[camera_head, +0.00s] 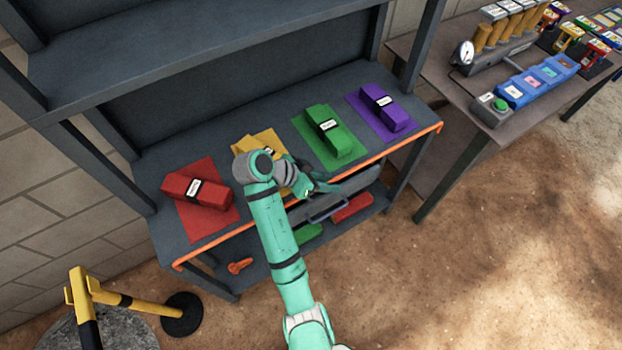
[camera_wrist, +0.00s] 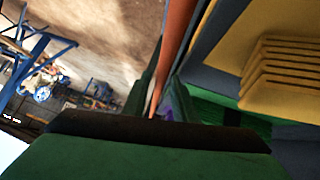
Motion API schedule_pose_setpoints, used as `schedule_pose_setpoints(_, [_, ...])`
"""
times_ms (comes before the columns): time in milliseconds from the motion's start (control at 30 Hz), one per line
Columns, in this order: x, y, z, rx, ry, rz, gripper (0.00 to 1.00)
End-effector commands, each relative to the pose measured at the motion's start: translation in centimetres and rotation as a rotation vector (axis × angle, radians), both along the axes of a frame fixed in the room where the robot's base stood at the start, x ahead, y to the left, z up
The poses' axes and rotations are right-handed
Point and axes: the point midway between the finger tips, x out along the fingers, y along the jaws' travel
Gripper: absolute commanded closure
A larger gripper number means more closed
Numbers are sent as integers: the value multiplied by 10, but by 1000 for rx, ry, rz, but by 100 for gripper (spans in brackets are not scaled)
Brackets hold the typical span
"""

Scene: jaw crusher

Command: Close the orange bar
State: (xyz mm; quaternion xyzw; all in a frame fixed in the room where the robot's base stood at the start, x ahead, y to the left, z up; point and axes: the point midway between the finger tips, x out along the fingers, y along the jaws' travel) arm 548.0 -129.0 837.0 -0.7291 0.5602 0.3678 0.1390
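The orange bar (camera_head: 400,147) runs along the front edge of the grey workbench (camera_head: 268,112), from its left corner to its right corner. My gripper (camera_head: 322,188) is at the middle of this front edge, with its fingers spread. In the wrist view the orange bar (camera_wrist: 177,35) runs away from me between the two green fingers of my gripper (camera_wrist: 163,95). Whether the fingers touch the bar cannot be told. My arm hides part of the bar and of the bench edge in the head view.
Red (camera_head: 198,190), yellow (camera_head: 258,143), green (camera_head: 331,130) and purple (camera_head: 385,107) blocks lie on the bench. A lower shelf and a yellow-black barrier post (camera_head: 84,300) are below and left. Another table (camera_head: 452,130) stands right. Sandy floor in front is open.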

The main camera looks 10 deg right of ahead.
Motion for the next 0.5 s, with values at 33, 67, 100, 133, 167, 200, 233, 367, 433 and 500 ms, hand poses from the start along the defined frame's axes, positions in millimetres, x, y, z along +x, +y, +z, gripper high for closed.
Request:
schedule_pose_setpoints(33, [2,5,2,0,-4,9,71])
schedule_pose_setpoints(67, [2,6,3,-1,-5,9,71])
schedule_pose_setpoints(100, [1,7,4,0,-4,9,71])
schedule_pose_setpoints(133, [1,8,4,0,-4,10,71])
schedule_pose_setpoints(167, [1,9,5,1,-3,9,71])
schedule_pose_setpoints(200, [1,10,5,1,-3,9,71])
schedule_pose_setpoints(233, [0,11,6,1,-2,9,71])
schedule_pose_setpoints(367, [-1,14,8,0,2,9,71])
schedule_pose_setpoints(433, [-3,15,9,2,3,7,71])
schedule_pose_setpoints(500, [-2,16,12,1,1,5,71])
